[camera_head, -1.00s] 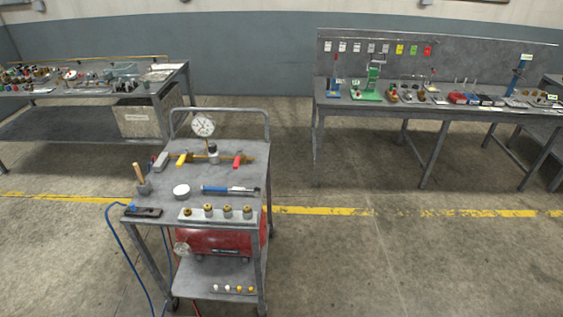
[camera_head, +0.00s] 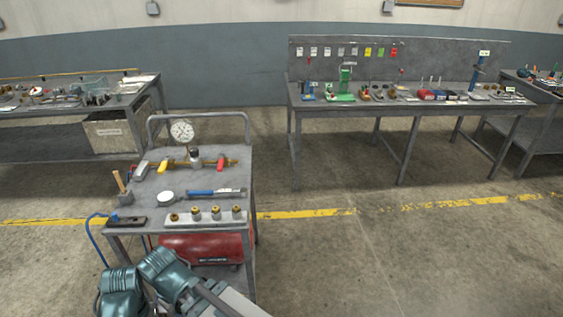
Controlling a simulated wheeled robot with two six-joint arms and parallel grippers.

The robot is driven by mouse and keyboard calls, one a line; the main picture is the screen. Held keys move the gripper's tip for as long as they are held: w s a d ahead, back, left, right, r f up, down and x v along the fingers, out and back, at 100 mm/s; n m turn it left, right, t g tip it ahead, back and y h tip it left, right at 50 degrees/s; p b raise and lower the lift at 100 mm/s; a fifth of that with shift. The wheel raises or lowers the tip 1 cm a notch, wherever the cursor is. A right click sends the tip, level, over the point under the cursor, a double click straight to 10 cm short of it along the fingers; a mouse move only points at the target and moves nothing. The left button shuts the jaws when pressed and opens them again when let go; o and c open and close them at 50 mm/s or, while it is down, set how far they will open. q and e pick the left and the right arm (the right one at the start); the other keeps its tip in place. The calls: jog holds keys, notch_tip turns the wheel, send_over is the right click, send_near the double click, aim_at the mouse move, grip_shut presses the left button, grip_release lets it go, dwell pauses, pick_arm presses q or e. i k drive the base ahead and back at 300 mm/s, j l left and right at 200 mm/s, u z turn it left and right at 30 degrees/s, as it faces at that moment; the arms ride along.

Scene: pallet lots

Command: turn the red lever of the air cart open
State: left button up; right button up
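The air cart (camera_head: 236,212) stands left of centre in the head view, a grey metal cart with a red tank (camera_head: 205,247) below its top. A brass pipe runs along the back of the top. The red lever (camera_head: 221,161) is near the pipe's right end, short and roughly upright in the picture. A yellow lever (camera_head: 163,166) is near the left end, tilted. A round white gauge (camera_head: 182,131) rises above the pipe. Teal and grey links of my arms show at the bottom, in front of the cart's lower part. Neither gripper's fingers can be seen.
The cart top also holds a white disc (camera_head: 166,197), a blue tool (camera_head: 202,192), a strip with several brass fittings and a wooden-handled tool (camera_head: 119,184). A blue hose hangs at the left. Workbenches stand behind, left and right (camera_head: 330,108). The floor right of the cart is clear.

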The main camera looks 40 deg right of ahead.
aim_at(220, 167)
jog(key=k+j+z, duration=0.15)
jog(key=z, duration=0.65)
